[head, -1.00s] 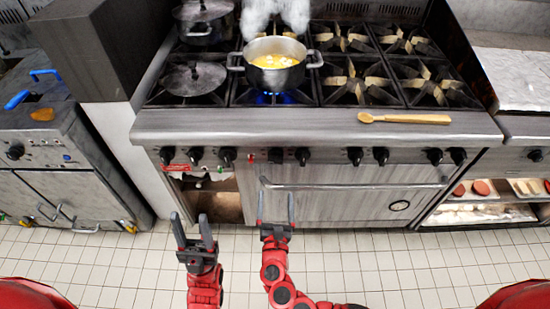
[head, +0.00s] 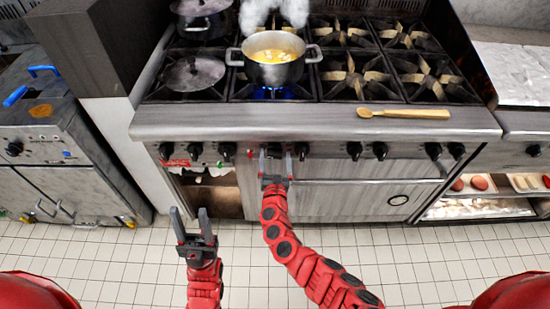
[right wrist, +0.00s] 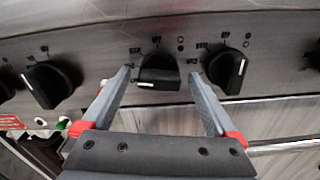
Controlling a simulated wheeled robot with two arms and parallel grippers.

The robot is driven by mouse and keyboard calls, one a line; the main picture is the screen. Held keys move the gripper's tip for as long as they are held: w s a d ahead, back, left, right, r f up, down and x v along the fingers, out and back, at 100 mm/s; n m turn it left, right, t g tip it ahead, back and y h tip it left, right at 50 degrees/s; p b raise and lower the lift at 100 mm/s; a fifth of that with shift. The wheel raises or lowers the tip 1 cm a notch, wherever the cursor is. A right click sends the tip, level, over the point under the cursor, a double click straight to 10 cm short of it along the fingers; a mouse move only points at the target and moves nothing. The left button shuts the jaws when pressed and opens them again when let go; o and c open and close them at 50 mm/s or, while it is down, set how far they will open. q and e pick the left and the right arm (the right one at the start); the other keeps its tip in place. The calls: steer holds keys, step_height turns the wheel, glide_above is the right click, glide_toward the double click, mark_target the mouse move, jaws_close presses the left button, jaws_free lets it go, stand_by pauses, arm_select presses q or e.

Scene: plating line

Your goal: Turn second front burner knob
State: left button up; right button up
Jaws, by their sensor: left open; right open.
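A row of black burner knobs runs along the stove's front panel. In the right wrist view one black knob (right wrist: 158,70) sits between my right gripper's fingertips (right wrist: 160,84), with a small gap on each side. Its white mark is low and left of centre. In the head view my right gripper (head: 275,155) is open at the panel and partly hides this knob. Another knob (right wrist: 227,68) is to its right and one (right wrist: 47,85) to its left. My left gripper (head: 193,224) is open and empty, low in front of the stove.
A steaming pot (head: 273,73) stands over a blue burner flame (head: 270,94). A lidded pan (head: 193,76) is left of it. A wooden spoon (head: 405,113) lies on the front ledge. The oven door handle (head: 370,181) runs just below the knobs. Tiled floor in front is clear.

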steer(key=c, duration=1.4)
steer(key=shift+f+m+b, duration=0.2)
steer(key=shift+m+b, duration=0.7)
steer(key=shift+b, duration=0.2)
steer(key=m+b, duration=1.4)
steer(key=shift+d, duration=0.1)
steer(key=shift+r, duration=0.1)
steer(key=o, duration=1.4)
